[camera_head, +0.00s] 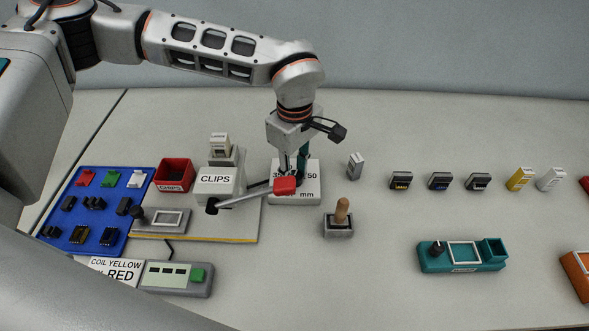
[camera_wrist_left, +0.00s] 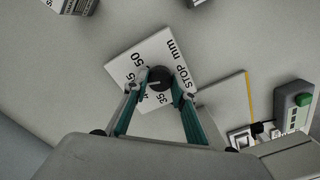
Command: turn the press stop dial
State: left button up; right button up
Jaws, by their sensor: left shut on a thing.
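The press stop dial is a black round knob (camera_wrist_left: 158,77) on a white block (camera_wrist_left: 140,52) marked "STOP mm", with 35 and 50 among the numbers. The same white block (camera_head: 307,192) stands right of the CLIPS press in the head view. My left gripper (camera_wrist_left: 161,86) points down onto the dial, with its two teal fingers on either side, shut on it. In the head view my left gripper (camera_head: 293,172) and the press lever hide most of the dial. My right gripper is not in view.
The CLIPS press (camera_head: 218,183) and its red-ended lever (camera_head: 286,186) stand close beside the block. A wooden-handled stamp (camera_head: 341,212) is in front on the right. A blue tray (camera_head: 85,240), a red bin (camera_head: 174,173) and a teal fixture (camera_head: 462,266) also lie around. Several connectors stand at right.

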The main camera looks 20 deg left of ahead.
pick_arm(q)
jog(key=shift+r+m, duration=0.1)
jog(key=shift+m, duration=0.4)
jog(key=o, duration=1.1)
notch_tip(320, 180, up, 12)
jog(key=shift+f, duration=0.1)
dwell(0.4)
